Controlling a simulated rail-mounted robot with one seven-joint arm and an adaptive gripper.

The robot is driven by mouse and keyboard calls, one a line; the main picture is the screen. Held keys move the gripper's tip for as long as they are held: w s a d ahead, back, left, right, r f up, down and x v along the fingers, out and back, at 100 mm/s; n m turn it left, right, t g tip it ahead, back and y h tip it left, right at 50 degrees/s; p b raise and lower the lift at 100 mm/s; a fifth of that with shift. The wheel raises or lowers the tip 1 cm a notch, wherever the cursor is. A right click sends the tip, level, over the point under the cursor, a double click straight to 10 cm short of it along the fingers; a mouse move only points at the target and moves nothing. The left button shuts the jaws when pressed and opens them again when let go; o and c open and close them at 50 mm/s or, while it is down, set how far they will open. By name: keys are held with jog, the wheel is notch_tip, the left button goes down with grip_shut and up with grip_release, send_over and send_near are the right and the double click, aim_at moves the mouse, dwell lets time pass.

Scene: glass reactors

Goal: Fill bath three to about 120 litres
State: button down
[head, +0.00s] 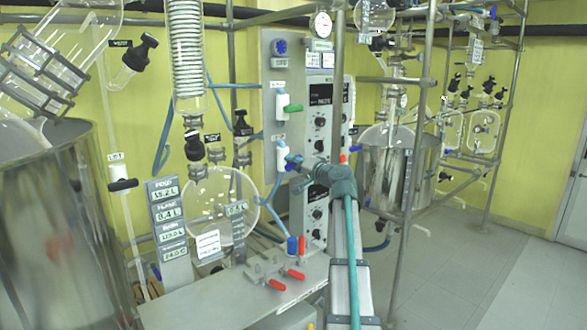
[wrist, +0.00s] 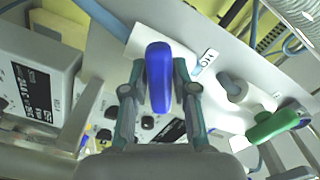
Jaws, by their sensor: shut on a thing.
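My gripper (head: 297,163) is at the valve panel and shut on a blue valve handle (wrist: 159,78). In the wrist view the handle stands upright between the two fingers (wrist: 159,88). In the head view the handle (head: 293,158) sits on a white valve body, partly hidden by the gripper. A large steel bath (head: 60,235) stands at left and another (head: 385,180) behind at right; I cannot read a number on either. A readout sign (head: 170,230) shows feed, flask, bath and temperature lines; the bath line looks like about 110 to 120 L, its digits blurred.
A green valve handle (head: 292,108) is above the blue one; it also shows in the wrist view (wrist: 272,125). Red-handled valves (head: 277,284) sit on the bench below. A round glass flask (head: 220,205) and metal posts (head: 410,150) stand close by. The floor at right is clear.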

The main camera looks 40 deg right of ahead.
jog(key=c, duration=1)
grip_release()
jog(key=shift+s, duration=0.1)
jog(key=s, duration=1.2)
jog(key=shift+d, duration=0.15)
jog(key=shift+w, duration=0.1)
